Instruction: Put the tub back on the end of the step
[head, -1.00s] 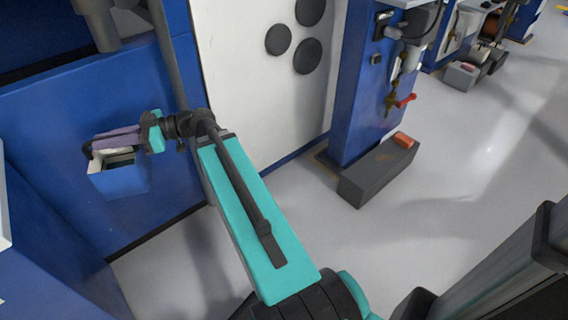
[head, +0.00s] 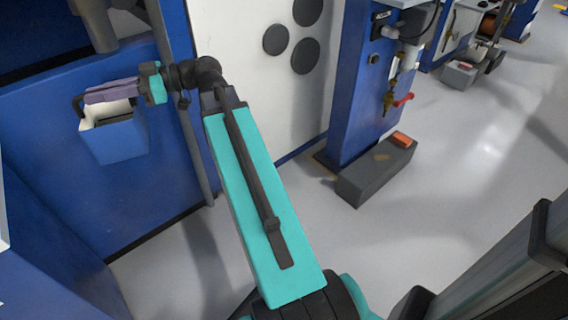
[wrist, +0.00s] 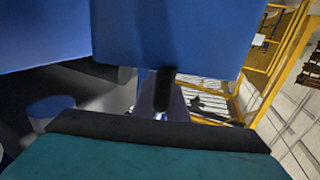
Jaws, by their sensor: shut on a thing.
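The tub (head: 118,141) is a blue open box with a pale inside, at the left of the head view. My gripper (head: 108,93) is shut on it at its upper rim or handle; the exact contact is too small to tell. The tub hangs below the gripper, roughly upright, in front of a blue machine panel. A long dark grey block (head: 365,183), which looks like the step, lies on the floor right of centre, well away from the tub. In the wrist view a blue surface fills the top, and I cannot tell whether it is the tub.
A small orange block (head: 402,139) sits on the far end of the grey block. A blue column (head: 352,110) with a red-handled valve (head: 403,100) stands behind it. A white panel with dark discs (head: 305,55) stands behind my arm. The floor (head: 440,210) at right is open. Yellow railings (wrist: 285,65) show in the wrist view.

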